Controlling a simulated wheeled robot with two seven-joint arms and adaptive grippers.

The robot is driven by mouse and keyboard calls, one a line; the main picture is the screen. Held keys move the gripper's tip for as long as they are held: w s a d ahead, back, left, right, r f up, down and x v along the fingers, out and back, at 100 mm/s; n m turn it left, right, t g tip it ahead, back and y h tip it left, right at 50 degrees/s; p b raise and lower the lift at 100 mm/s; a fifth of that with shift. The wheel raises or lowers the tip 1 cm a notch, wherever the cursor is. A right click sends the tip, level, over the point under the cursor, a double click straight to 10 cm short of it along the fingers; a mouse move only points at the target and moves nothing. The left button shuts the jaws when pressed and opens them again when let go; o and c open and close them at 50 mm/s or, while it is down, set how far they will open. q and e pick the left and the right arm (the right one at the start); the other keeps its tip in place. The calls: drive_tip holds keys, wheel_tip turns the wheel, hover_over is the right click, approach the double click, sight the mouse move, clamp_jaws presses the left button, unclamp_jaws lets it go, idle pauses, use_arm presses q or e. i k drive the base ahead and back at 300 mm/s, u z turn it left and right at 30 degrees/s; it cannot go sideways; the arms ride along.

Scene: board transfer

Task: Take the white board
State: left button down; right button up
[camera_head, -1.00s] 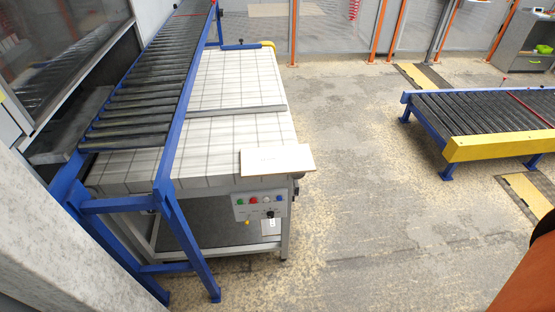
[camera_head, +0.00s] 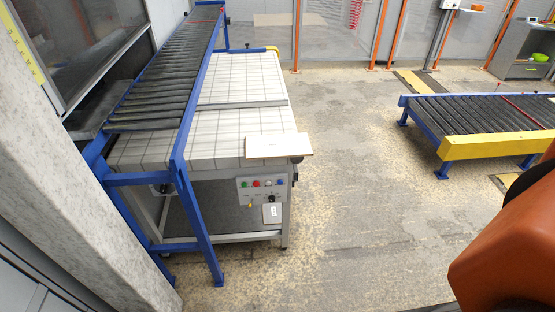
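The white board (camera_head: 279,146) lies flat on the near right corner of the white tiled table (camera_head: 225,137). Its right end sticks out past the table's edge. Neither of my grippers shows in the head view, and nothing touches the board.
A blue-framed roller conveyor (camera_head: 165,75) runs along the table's left side. A control panel (camera_head: 262,187) with coloured buttons is on the table's front. A pale pillar (camera_head: 70,160) stands at left. Another roller conveyor (camera_head: 480,112) with a yellow end bar stands at right. The floor (camera_head: 350,180) between is clear.

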sight(272, 147)
drive_tip(key=u, duration=0.45)
drive_tip(key=i, duration=1.25)
drive_tip(key=z, duration=0.45)
